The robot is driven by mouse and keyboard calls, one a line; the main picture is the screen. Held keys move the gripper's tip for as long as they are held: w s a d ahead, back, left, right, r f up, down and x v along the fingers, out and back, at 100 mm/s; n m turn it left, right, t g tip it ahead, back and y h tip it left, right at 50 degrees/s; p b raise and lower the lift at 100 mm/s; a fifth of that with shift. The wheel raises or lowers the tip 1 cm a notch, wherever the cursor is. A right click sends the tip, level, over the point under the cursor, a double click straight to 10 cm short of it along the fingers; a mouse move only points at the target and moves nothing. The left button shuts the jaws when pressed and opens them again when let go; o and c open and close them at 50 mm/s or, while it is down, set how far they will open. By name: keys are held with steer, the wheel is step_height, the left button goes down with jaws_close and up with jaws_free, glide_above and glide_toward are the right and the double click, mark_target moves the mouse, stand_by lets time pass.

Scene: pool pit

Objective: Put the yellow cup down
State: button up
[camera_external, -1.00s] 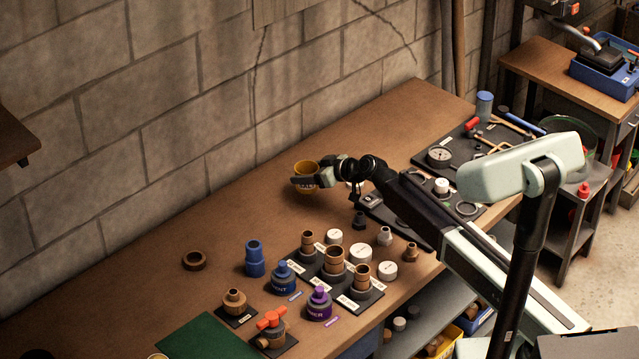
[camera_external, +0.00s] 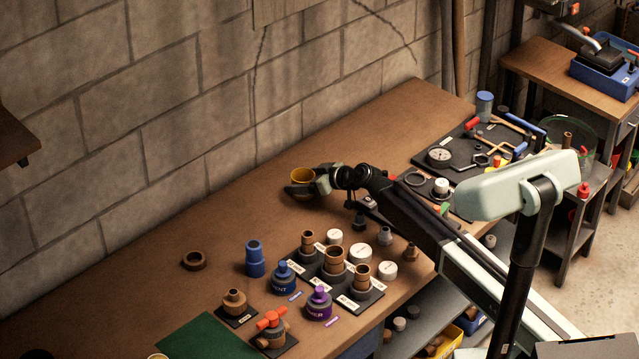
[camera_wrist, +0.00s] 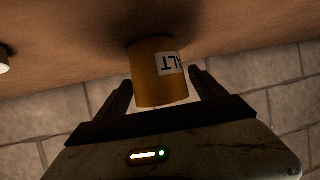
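The yellow cup (camera_external: 302,175) stands upright on the brown workbench, towards its back edge. In the wrist view the cup (camera_wrist: 157,80) appears upside down, with part of a white label with black letters showing. Its base meets the bench in a dark shadow. My gripper (camera_external: 304,188) is low around the cup, with a finger on each side. In the wrist view the gripper's fingers (camera_wrist: 160,77) are spread, with a narrow gap at the cup's right side; on the left the gap is hard to make out.
Several labelled fittings on a dark tray (camera_external: 335,270) stand in front of the cup. A tool board (camera_external: 460,160) lies to the right. The bench left of the cup is clear.

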steer(key=shift+r, duration=0.1)
steer(key=shift+r+p, duration=0.2)
steer(key=shift+p, duration=0.1)
steer(key=p+v, duration=0.5)
steer(key=v, duration=0.7)
steer(key=shift+f, duration=0.15)
